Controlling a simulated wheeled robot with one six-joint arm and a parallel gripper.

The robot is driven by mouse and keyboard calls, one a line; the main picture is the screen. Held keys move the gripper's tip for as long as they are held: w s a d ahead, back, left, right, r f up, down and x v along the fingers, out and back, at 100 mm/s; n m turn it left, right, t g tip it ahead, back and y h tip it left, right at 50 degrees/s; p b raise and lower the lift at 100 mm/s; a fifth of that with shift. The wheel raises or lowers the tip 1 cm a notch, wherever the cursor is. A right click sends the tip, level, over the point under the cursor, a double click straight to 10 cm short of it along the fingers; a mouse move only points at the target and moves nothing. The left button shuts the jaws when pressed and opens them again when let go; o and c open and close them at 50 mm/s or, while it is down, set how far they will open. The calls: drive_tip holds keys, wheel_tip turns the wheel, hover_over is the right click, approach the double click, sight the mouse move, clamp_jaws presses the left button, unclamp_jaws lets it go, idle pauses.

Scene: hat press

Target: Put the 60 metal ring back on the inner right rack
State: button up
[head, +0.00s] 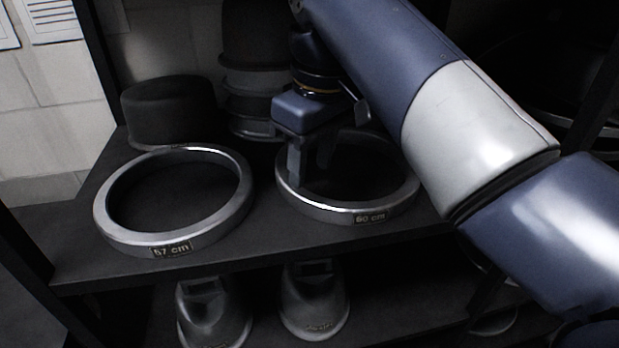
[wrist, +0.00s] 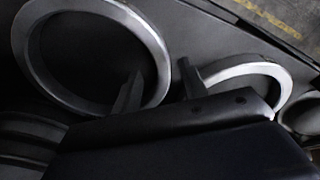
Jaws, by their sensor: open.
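The 60 cm metal ring (head: 345,213) lies flat on the dark shelf, to the right of the 57 cm ring; my arm hides part of its right and far side. It seems to be the large left ring (wrist: 158,45) in the wrist view. My gripper (head: 311,165) is open and points down at this ring's left rim. One finger looks to be inside the ring and the other just outside, with the rim between them. The fingers also show in the wrist view (wrist: 160,68). I cannot tell whether either finger touches the ring.
The 57 cm ring (head: 118,236) lies left on the same shelf (head: 85,270). A black hat form (head: 168,110) and a stack of dark forms (head: 250,80) stand behind. Below, a lower shelf holds metal pieces (head: 315,300). My arm spans the right side.

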sight(308, 196)
drive_tip(key=shift+s+d+r, duration=0.1)
drive_tip(key=shift+r, duration=1.05)
drive_tip(key=f, duration=0.7)
drive_tip(key=shift+w+a+f, duration=0.15)
drive_tip(key=shift+w+a, duration=0.15)
drive_tip(key=shift+a, duration=0.05)
drive_tip(key=shift+s, duration=0.1)
wheel_tip(308, 196, up, 4)
drive_tip(key=shift+r, duration=0.2)
